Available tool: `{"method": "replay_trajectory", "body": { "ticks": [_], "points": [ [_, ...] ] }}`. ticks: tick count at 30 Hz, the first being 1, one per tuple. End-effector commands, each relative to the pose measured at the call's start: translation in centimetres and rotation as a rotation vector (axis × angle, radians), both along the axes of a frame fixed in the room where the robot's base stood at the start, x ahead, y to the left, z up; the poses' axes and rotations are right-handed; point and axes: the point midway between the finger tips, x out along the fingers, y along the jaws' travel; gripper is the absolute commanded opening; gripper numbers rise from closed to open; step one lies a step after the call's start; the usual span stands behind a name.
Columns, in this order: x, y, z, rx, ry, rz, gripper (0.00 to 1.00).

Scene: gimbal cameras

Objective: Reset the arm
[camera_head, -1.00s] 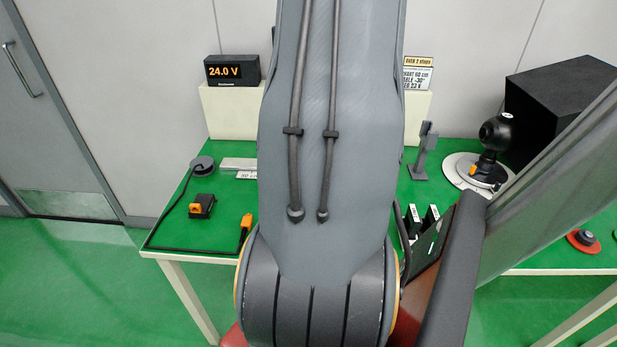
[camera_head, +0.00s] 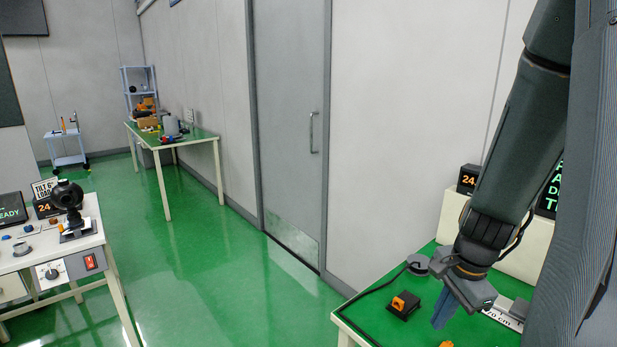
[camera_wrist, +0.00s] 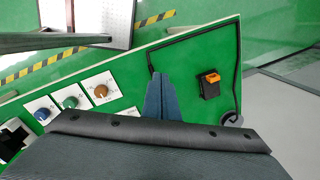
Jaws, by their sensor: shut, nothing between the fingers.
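My gripper (camera_head: 440,310) hangs from my arm at the right of the head view, pointing down over the green table (camera_head: 376,318). Its blue-grey fingers are together with nothing between them. The fingers also show in the wrist view (camera_wrist: 160,95), above the same green table top. A black block with an orange switch (camera_head: 404,304) lies on the table just left of the gripper, apart from it. It also shows in the wrist view (camera_wrist: 209,84), right of the fingers.
A black cable (camera_head: 375,290) runs along the table's edge. In the wrist view, several knobs (camera_wrist: 100,91) on white plates are left of the fingers. A grey door (camera_head: 290,120) stands behind. A white bench (camera_head: 85,255) with a black camera (camera_head: 67,196) is at left. The green floor between is clear.

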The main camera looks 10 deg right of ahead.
Motion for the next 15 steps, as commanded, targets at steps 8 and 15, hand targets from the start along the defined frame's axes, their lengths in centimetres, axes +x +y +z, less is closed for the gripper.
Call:
{"method": "replay_trajectory", "body": {
  "ticks": [8, 15],
  "points": [
    [1.2, 10.7, 1.2, -0.136, -0.008, 0.843, 0.0],
    [0.4, 16.4, 1.9, -0.227, -0.015, 1.372, 0.0]
  ]
}}
